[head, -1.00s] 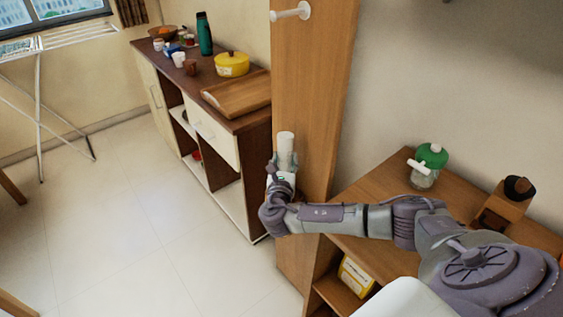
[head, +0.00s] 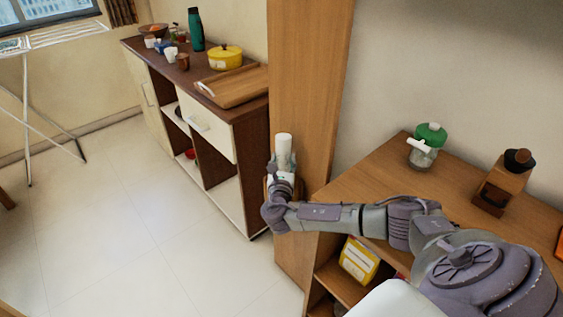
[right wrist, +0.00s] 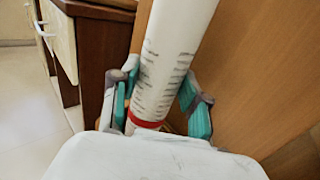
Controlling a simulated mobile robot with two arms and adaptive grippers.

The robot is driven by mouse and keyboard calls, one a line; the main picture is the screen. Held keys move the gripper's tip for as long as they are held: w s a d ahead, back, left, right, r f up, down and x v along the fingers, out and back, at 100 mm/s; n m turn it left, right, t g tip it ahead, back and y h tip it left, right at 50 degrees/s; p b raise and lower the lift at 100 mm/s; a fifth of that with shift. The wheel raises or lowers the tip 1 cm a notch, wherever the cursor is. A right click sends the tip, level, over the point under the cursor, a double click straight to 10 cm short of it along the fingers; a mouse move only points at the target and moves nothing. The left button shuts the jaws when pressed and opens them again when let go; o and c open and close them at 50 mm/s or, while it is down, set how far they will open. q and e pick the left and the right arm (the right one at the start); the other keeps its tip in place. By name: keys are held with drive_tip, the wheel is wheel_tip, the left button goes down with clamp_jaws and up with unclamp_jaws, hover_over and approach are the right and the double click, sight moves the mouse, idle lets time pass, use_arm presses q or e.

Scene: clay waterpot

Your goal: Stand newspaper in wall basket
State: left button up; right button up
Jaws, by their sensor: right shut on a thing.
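The newspaper is a white roll with dark print and a red band (right wrist: 165,75) in the right wrist view. In the head view its white upper end (head: 284,145) stands up above my right gripper (head: 284,167). My right gripper, with green finger pads, is shut on the roll (right wrist: 155,105). The roll is close to upright in the head view, in front of the tall wooden panel (head: 308,120). Its lower end is hidden by the gripper. I do not see the wall basket clearly. My left gripper is not in view.
A sideboard (head: 250,118) with a yellow pot (head: 225,57), wooden tray and green bottle stands behind left. A wooden shelf unit (head: 385,160) with a green-topped jar (head: 424,152) and a grinder (head: 505,180) is at right.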

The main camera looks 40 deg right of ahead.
drive_tip(key=o, duration=1.3)
drive_tip(key=shift+o, duration=0.2)
drive_tip(key=v, duration=1.2)
